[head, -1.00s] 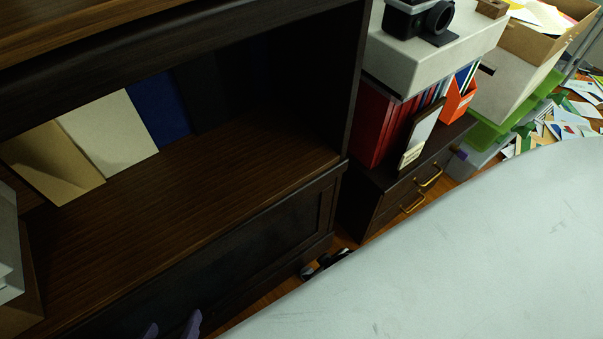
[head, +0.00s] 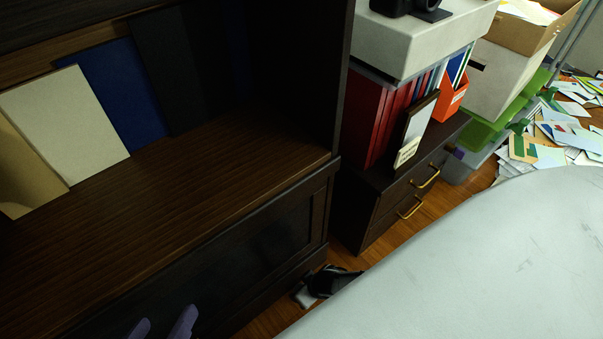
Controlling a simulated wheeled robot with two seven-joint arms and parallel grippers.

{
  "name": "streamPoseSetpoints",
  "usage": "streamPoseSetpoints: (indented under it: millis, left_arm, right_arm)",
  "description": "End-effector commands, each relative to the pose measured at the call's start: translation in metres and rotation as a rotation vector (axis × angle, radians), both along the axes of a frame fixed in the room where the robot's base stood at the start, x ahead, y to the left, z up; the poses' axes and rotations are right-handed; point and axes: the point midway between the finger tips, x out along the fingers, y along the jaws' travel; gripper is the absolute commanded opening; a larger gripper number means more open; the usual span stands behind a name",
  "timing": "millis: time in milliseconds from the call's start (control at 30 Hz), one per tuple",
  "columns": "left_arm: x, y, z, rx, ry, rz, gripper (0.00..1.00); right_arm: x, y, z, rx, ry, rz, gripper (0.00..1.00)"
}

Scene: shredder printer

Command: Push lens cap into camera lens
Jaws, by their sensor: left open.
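A black camera (head: 391,6) sits on top of a white box at the upper right of the head view. The top edge of the picture cuts it off, so its lens is only partly seen. I cannot make out a lens cap. My left gripper (head: 162,325) shows at the bottom left as two purple fingertips. They are apart with nothing seen between them, in front of the dark cabinet and far from the camera. My right gripper is not in view.
A dark wooden cabinet (head: 180,210) with leaning books fills the left. The white box (head: 430,40) stands above red binders (head: 367,120) and a dark drawer unit (head: 400,200). A large pale curved surface (head: 480,260) covers the lower right. Papers (head: 560,130) litter the far right.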

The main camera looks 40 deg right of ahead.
Motion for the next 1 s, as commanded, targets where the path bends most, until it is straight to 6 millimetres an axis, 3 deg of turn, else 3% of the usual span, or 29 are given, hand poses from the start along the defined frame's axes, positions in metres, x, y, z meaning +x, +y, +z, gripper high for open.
streamPoseSetpoints:
  millis: [100, 367, 400, 667, 1000]
  left_arm:
    - [0.000, -0.004, 0.004, -0.034, -0.022, -0.002, 0.63]
    - [0.000, -0.005, 0.010, -0.044, -0.029, -0.003, 0.63]
    - [0.000, -0.005, 0.010, -0.044, -0.029, -0.003, 0.63]
    - [0.000, -0.005, 0.009, -0.043, -0.028, -0.002, 0.63]
    - [0.000, -0.004, 0.011, -0.037, -0.027, -0.002, 0.63]
  right_arm:
    - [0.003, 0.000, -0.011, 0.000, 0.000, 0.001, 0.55]
    - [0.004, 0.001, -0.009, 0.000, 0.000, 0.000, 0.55]
    - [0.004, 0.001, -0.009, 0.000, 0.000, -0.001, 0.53]
    - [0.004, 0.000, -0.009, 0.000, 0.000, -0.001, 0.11]
    - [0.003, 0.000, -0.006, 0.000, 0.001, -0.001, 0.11]
